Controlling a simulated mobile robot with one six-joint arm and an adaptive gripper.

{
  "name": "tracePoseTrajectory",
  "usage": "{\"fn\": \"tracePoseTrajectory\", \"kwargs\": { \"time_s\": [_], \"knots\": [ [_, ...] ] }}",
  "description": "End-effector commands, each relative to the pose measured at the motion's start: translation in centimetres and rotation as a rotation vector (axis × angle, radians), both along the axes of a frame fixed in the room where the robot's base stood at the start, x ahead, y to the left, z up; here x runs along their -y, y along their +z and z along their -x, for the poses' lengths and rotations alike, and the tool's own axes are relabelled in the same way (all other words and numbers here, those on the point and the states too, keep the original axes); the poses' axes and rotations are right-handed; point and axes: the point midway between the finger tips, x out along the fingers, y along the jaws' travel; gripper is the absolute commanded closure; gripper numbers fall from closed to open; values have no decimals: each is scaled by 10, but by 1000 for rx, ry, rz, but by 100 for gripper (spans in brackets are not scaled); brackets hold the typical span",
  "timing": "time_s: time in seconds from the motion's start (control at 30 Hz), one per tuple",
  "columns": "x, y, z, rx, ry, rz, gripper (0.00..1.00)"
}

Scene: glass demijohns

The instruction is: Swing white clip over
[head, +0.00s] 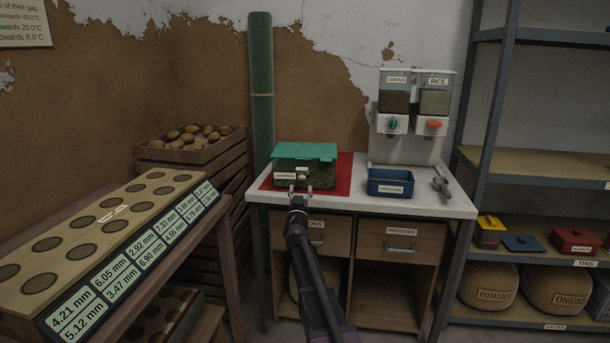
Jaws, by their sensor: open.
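A clear box with a green lid (305,151) and dark green contents stands on a red mat (338,184) on the white counter. A small white clip (302,170) shows on the front of the box, just below the lid; whether it is latched is too small to tell. A white label (285,176) is on the same front, left of the clip. My gripper (300,188) is in front of the box at its lower front, below the clip, with its two fingers apart and nothing seen between them. Whether it touches the box cannot be told.
A blue bin (390,182) and a scoop (441,187) stand right of the mat on the counter (350,206). Lentils (393,102) and rice (435,102) dispensers rise behind. A green roll (262,95) stands behind left. A wooden gauge board (100,225) fills the left foreground.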

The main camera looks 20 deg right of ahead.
Motion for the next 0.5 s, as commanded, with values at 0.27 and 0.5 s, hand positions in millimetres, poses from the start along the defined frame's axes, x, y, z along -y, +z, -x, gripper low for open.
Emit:
{"fn": "tracePoseTrajectory", "kwargs": {
  "time_s": [0.27,0.5],
  "knots": [
    [18,17,-34,-1,0,0,27],
    [24,22,-46,-1,1,0,27]
  ]
}}
